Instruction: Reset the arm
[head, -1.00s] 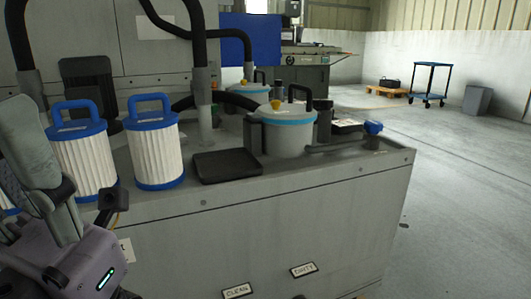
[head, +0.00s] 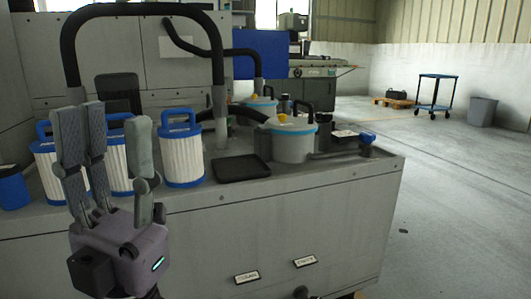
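My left gripper (head: 118,150) stands upright at the left of the head view, in front of the grey bench. Its grey fingers point up and are spread apart, with nothing held between them. Behind the fingers are white pleated filter cartridges with blue caps and handles; one filter cartridge (head: 181,155) stands clear just right of the gripper. The gripper partly hides the other cartridges. I cannot tell whether it touches the bench front.
On the bench (head: 300,215) are a black tray (head: 242,168), a grey pot with a light-blue rim (head: 292,142) and black hoses (head: 220,70). A blue cart (head: 434,92), a grey bin (head: 482,111) and a pallet (head: 392,102) stand far right.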

